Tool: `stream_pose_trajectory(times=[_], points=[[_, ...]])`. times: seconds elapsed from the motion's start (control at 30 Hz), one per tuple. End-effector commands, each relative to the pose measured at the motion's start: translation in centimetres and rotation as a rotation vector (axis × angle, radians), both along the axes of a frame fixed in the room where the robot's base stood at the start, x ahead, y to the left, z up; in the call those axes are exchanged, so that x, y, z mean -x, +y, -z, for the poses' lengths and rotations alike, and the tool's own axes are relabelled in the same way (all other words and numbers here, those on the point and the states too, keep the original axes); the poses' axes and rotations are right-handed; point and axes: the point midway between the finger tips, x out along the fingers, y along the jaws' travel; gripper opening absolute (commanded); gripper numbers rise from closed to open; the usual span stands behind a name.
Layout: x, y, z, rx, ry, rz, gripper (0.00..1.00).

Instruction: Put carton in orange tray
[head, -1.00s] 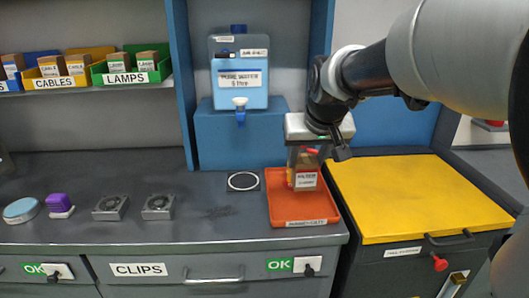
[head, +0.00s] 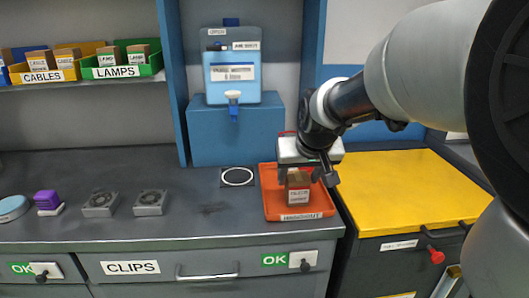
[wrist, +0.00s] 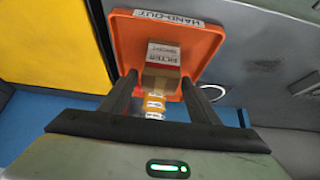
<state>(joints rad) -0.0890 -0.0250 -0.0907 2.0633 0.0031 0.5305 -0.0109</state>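The carton (head: 298,194), a small brown box with a white label, stands in the orange tray (head: 273,209) in the head view. My gripper (head: 300,178) is above the tray with its fingers on either side of the carton's upper part. In the wrist view the carton (wrist: 163,58) sits between my gripper's (wrist: 160,77) spread fingertips, with a narrow gap showing on each side. The orange tray (wrist: 203,38) lies around and beyond it. The carton's far side is hidden.
A yellow lid (head: 415,195) lies right of the tray. A blue dispenser (head: 232,85) stands on a blue block (head: 238,135) behind it. A white ring mark (head: 238,177) is left of the tray. Two metal fan units (head: 150,202) sit further left on the grey counter.

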Motion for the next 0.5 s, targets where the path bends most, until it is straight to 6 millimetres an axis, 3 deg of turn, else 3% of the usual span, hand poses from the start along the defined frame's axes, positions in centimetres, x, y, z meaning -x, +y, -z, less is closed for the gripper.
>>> stream_pose_trajectory(times=[0.3,0.5], points=[[0.0,0.0,-0.1,0.000,0.000,0.000,0.62],[0.8,0.0,-2.1,0.000,-0.004,0.000,0.62]])
